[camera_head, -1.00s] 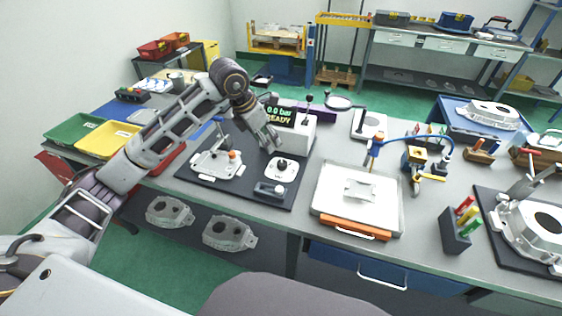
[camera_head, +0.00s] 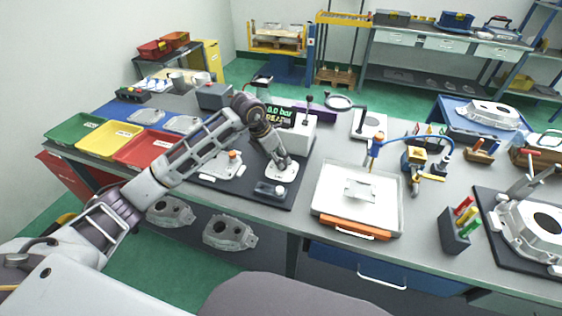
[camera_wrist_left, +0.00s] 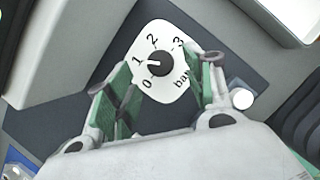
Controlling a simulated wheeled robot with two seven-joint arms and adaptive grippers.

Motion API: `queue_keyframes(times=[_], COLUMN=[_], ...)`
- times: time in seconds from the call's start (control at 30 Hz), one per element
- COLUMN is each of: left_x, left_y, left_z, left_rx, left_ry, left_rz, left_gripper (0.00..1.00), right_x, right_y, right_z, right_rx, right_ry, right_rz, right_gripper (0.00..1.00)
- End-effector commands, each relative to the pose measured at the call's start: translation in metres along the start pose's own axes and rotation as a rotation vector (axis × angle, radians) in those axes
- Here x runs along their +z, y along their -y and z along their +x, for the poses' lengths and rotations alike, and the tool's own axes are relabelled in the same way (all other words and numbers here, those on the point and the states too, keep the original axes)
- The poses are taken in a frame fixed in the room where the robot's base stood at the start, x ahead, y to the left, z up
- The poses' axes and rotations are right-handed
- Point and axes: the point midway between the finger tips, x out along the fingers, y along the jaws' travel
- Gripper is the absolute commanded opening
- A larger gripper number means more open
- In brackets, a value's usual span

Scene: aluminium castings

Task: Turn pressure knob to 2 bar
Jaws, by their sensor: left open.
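The black pressure knob (camera_wrist_left: 160,63) sits on a white dial plate marked 0, 1, 2, 3 and "bar" in the left wrist view. Its white pointer mark faces left, close to the 1. In the head view my gripper hides the knob, but part of the white plate (camera_head: 284,175) shows. My left gripper (camera_head: 283,163) is over the plate. In the wrist view the left gripper (camera_wrist_left: 160,85) is open, with green-padded fingers apart and the knob beyond and between their tips; contact cannot be judged. The display (camera_head: 278,114) is partly hidden behind my arm. My right gripper is out of view.
A casting with an orange knob (camera_head: 233,155) lies left of the dial on the dark mat. A small grey block with a light ball (camera_head: 271,189) is in front. A white tray with an orange handle (camera_head: 330,208) stands to the right.

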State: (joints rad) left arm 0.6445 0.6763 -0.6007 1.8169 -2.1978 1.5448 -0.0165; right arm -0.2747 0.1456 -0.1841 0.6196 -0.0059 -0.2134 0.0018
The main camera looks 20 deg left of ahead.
Motion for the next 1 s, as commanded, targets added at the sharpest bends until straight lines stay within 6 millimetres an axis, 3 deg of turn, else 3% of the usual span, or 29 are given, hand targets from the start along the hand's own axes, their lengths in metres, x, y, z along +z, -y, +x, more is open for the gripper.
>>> queue_keyframes(times=[0.3,0.73,1.0], left_x=[0.000,0.000,0.000], left_y=[0.001,0.000,0.000], left_z=[0.034,0.040,0.040], left_rx=[-0.001,0.000,0.000], left_ry=[-0.001,0.000,0.000], left_rz=[0.000,0.001,0.001], left_gripper=[0.53,0.53,0.21], right_x=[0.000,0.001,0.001], right_y=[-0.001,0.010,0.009], right_z=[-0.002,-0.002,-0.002], right_rx=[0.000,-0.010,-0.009], right_ry=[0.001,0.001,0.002], right_rz=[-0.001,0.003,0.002], right_gripper=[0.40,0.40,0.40])
